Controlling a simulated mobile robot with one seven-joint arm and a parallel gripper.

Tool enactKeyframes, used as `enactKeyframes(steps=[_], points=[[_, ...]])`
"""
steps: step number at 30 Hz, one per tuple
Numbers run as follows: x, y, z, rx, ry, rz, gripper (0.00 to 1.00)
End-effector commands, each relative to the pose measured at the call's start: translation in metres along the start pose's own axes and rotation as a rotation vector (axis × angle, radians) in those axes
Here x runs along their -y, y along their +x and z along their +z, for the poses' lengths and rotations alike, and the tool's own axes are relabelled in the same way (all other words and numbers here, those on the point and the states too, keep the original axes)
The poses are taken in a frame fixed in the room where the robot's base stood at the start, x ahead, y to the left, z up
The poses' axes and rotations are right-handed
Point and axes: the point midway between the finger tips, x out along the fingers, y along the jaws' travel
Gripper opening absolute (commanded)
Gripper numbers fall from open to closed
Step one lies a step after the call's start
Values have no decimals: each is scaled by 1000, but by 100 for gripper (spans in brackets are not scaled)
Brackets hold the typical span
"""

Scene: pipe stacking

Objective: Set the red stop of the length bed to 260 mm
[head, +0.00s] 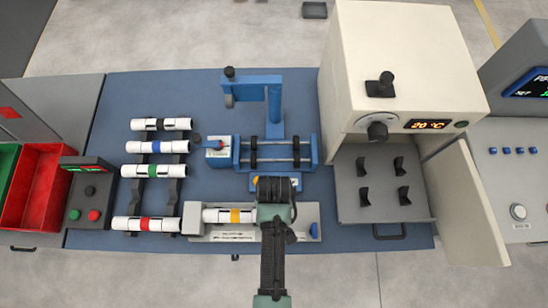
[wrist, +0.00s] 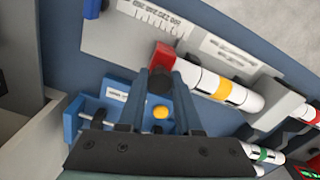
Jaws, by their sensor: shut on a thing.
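The length bed (head: 300,222) is a light grey fixture at the front of the blue table. A white pipe with a yellow band (head: 228,215) lies along it; it also shows in the wrist view (wrist: 222,90). The red stop (wrist: 161,56) sits at the pipe's end in the wrist view, with a dark knob between my fingers. My gripper (wrist: 162,76) is shut on the stop by this knob. In the head view my gripper (head: 275,205) and arm hide the stop. A printed scale (wrist: 158,18) runs along the bed; its figures are too small to read surely.
Several banded white pipes (head: 153,171) lie on a rack at left. A blue clamp fixture (head: 270,152) stands just behind the bed. A cream oven (head: 405,60) with an open door (head: 465,205) stands at right. Red (head: 35,185) and green bins are far left.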

Motion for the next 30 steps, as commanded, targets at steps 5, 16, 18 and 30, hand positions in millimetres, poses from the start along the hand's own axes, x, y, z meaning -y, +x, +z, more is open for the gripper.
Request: enactKeyframes(steps=[5,16,18,30], points=[[0,0,0,0,-1,-1,0],[-19,-2,5,1,4,2,0],[-36,-2,10,2,7,3,0],[-78,-1,24,-1,2,4,0]])
